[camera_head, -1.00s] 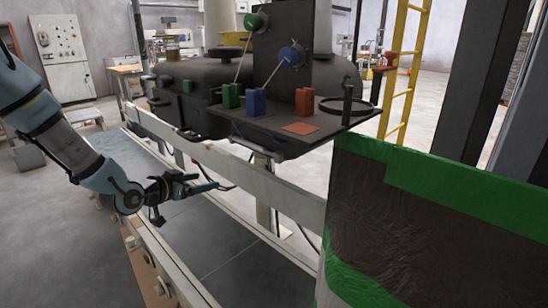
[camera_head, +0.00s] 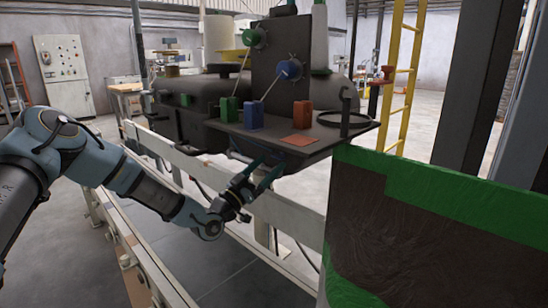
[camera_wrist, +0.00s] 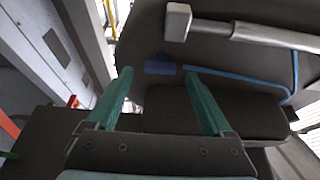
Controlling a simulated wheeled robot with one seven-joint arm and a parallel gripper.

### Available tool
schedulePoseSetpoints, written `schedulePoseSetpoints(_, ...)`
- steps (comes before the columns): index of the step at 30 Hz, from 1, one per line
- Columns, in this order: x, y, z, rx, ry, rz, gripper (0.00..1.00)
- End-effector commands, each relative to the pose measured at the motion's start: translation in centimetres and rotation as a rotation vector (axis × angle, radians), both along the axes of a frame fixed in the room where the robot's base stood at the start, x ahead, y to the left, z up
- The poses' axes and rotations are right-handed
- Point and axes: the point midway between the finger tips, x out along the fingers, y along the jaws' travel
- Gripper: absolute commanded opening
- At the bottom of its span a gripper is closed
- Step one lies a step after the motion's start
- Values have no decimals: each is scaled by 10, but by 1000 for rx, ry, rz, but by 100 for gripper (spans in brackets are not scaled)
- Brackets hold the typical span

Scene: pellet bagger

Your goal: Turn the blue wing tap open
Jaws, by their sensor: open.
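In the wrist view a small blue bar-shaped piece (camera_wrist: 160,68), which looks like the wing tap, sits on a dark surface. It lies between and just beyond my fingertips. My gripper (camera_wrist: 158,76) has its two teal fingers spread wide with nothing held. A blue line (camera_wrist: 240,79) runs right from near the tap and bends upward. In the head view my gripper (camera_head: 268,170) is below the dark shelf (camera_head: 325,140), in front of the machine; the tap is not clearly seen there. I cannot tell the distance to the tap.
Green (camera_head: 227,110), blue (camera_head: 253,115) and orange (camera_head: 302,113) blocks stand on the shelf. Above are a green knob (camera_head: 252,38) and a blue knob (camera_head: 289,69), with rods. A pale rail (camera_head: 285,212) runs below. In the wrist view a grey bar (camera_wrist: 235,30) crosses above the tap.

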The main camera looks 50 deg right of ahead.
Motion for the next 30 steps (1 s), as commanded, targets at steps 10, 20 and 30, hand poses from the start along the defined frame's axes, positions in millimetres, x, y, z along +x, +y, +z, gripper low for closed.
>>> schedulePoseSetpoints(10,-1,-27,11,2,-1,0,85)
schedulePoseSetpoints(20,-1,-27,11,2,-1,0,75)
schedulePoseSetpoints(30,-1,-27,11,2,-1,0,37)
